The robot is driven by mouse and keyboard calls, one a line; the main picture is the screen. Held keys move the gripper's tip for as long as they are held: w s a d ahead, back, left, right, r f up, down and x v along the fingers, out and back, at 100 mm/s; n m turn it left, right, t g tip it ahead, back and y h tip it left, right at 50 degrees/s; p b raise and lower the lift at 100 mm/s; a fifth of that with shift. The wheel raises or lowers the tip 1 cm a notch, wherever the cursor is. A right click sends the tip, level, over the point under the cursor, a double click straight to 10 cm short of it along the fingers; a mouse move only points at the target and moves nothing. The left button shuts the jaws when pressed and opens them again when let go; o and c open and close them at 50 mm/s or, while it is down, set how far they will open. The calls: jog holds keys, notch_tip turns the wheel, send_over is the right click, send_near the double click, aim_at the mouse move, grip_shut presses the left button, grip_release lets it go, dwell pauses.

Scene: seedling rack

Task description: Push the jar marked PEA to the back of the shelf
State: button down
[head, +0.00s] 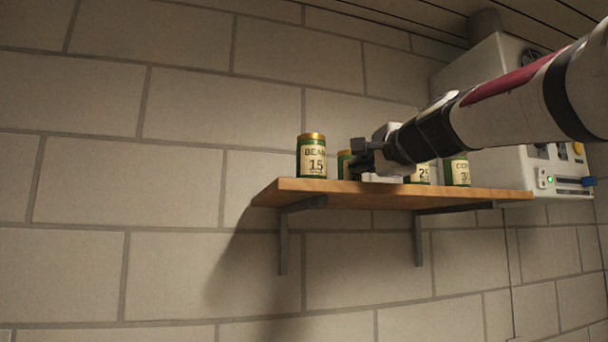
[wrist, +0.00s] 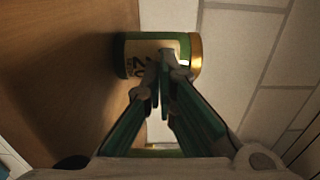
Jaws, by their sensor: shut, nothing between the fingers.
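A green jar (wrist: 130,55) with a gold lid lies straight ahead of my gripper (wrist: 162,70) in the wrist view, which is turned sideways. Its cream label shows what looks like 20; the fingers cover the rest, so I cannot read PEA. The same jar (head: 344,164) seems to show in the head view, mostly hidden behind my gripper (head: 360,154). My gripper is shut and empty, its tips in front of the label, at or very near it; I cannot tell whether they touch. The jar stands upright on the wooden shelf (head: 300,190).
A jar marked BEAN 15 (head: 312,160) stands left of my gripper. Two more jars, one partly hidden (head: 422,174) and one at the right (head: 457,171), stand to the right. A white wall unit (head: 510,85) is beyond the shelf. The block wall (head: 180,190) backs the shelf.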

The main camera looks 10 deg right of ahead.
aim_at(340, 176)
jog(key=shift+w, duration=0.1)
jog(key=w+p, duration=0.1)
jog(key=w, duration=0.2)
jog(key=w+a+p, duration=0.1)
jog(key=w, duration=0.3)
jog(key=w+a, duration=0.1)
jog(key=w, duration=0.3)
jog(key=shift+w+p, duration=0.1)
jog(key=shift+p, duration=0.3)
